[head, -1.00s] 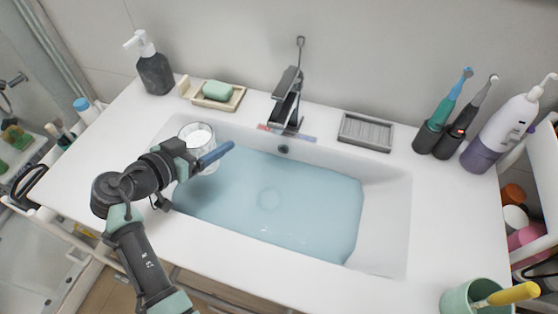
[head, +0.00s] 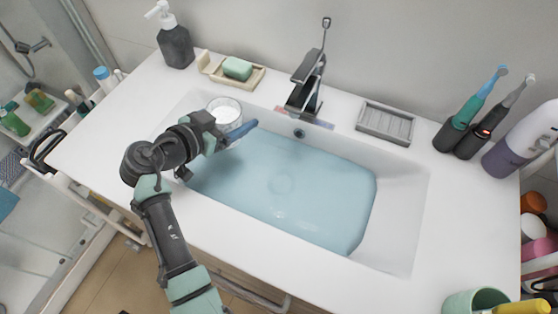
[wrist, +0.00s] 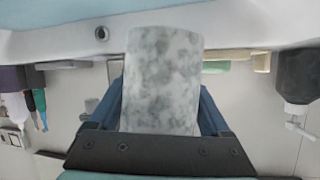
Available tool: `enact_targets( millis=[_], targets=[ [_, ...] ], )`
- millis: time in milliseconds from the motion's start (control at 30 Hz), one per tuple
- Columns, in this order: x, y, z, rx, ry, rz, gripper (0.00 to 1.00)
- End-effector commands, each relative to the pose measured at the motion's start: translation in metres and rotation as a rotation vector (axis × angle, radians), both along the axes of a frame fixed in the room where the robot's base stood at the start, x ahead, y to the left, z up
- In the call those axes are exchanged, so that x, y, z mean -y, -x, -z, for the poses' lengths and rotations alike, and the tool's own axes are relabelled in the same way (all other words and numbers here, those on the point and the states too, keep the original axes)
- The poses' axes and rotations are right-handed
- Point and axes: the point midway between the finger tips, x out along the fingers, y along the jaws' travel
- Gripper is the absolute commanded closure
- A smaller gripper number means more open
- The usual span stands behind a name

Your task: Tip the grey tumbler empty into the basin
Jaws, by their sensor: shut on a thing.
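My gripper (head: 232,134) is shut on the grey tumbler (head: 225,105), with its blue fingers on either side. The tumbler appears upright in the head view, with its round rim facing up and something whitish inside. It is at the back left corner of the basin (head: 405,215); its exact height above the rim cannot be told. In the wrist view the tumbler (wrist: 163,80) shows a marbled grey wall between the fingers, and its contents are hidden there. The basin holds pale blue water.
A tap (head: 305,85) stands behind the basin. A soap dish (head: 238,72) and dark pump bottle (head: 175,45) are at the back left. A grey ridged tray (head: 385,122) and electric toothbrushes (head: 470,125) are at the back right. A green cup (head: 475,300) is at the front right.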

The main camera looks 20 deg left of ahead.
Motion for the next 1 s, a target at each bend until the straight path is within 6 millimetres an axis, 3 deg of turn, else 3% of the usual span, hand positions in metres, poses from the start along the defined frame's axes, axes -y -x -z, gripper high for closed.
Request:
enact_targets(
  millis=[400, 1000],
  targets=[
    [0.016, 0.002, -0.004, 0.032, -0.253, 0.001, 0.93],
    [0.025, 0.003, 0.001, 0.052, -0.390, 0.000, 0.93]
  ],
)
